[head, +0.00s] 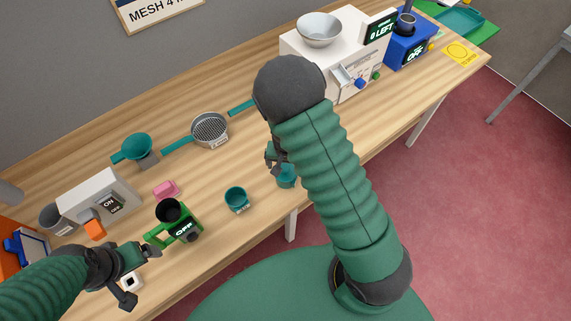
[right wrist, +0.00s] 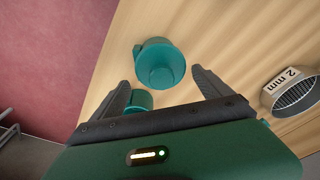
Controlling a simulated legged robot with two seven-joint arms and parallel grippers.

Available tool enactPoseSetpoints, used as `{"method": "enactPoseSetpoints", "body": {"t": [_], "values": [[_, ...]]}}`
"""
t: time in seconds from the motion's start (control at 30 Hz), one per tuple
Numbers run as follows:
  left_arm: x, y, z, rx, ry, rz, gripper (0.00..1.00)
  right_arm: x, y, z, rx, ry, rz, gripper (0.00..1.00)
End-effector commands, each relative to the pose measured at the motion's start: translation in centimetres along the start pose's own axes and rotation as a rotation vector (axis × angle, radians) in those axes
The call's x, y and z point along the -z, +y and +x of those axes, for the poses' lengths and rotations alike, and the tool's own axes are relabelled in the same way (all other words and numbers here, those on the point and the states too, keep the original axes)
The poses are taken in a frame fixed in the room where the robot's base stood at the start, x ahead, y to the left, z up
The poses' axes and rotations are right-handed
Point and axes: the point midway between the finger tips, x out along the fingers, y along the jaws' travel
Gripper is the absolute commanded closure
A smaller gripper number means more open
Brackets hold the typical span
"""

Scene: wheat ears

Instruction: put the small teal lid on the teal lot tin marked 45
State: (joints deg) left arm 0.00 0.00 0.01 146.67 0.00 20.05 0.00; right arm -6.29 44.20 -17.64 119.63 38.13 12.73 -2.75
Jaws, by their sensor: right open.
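My right gripper (head: 272,157) is open, with its fingers spread and nothing between the tips; it also shows in the right wrist view (right wrist: 163,84). A small teal round piece (head: 286,178) is beside and below it in the head view, partly hidden by my arm. A teal cup-like tin (head: 236,200) stands to its left. In the right wrist view, a larger teal round vessel (right wrist: 160,62) lies beyond the fingertips and a smaller teal piece (right wrist: 139,100) is partly hidden by the gripper. I cannot read a 45 or tell the lid surely. My left gripper (head: 144,273) is open and empty.
A white machine (head: 335,55) stands at the back right. A sieve marked 2 mm (right wrist: 295,95) is at right in the wrist view.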

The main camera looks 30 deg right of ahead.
Motion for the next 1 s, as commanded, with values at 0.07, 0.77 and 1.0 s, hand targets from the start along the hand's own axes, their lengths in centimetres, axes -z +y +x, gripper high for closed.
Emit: {"method": "enactPoseSetpoints", "body": {"t": [0.07, 0.77, 1.0], "values": [[0.0, 0.0, -0.1, 0.000, 0.000, 0.000, 0.12, 0.0, 0.0, -0.2, 0.000, 0.000, -0.001, 0.11], [0.3, 0.0, -1.2, 0.000, 0.000, 0.000, 0.12, -1.6, -0.2, -12.8, 0.027, -0.019, -0.064, 0.11], [0.3, 0.0, -1.1, 0.000, 0.000, 0.000, 0.12, -9.2, 0.0, -17.7, 0.127, 0.047, -0.580, 0.11]]}}
